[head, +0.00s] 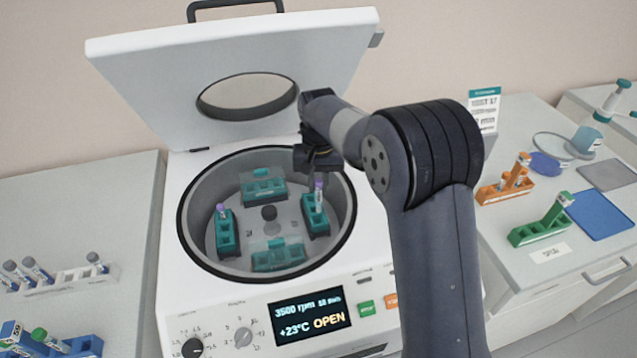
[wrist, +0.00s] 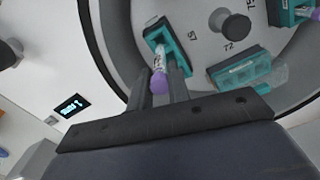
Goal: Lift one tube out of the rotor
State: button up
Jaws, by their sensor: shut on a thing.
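The centrifuge (head: 180,230) stands with its lid (head: 330,60) raised and its round bowl open. Inside, teal buckets sit around the rotor hub (head: 268,213). A purple-capped tube (head: 319,196) stands in the right bucket (head: 315,225). My gripper (head: 318,178) reaches down over that bucket and is shut on this tube. In the wrist view the tube's purple cap (wrist: 159,82) shows between the two fingers (wrist: 158,92), with its lower end at the teal bucket (wrist: 178,52). Another purple-capped tube (head: 221,211) stands in the left bucket (head: 225,236).
The bowl wall surrounds my gripper, and the raised lid stands behind. On the left bench, a white rack (head: 75,278) holds several tubes. On the right bench are an orange rack (head: 502,190), a green rack (head: 538,231) and a blue mat (head: 603,215).

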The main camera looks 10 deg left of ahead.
jog(key=shift+r+p, duration=1.75)
jog(key=shift+r, duration=0.5)
jog(key=shift+d, duration=0.1)
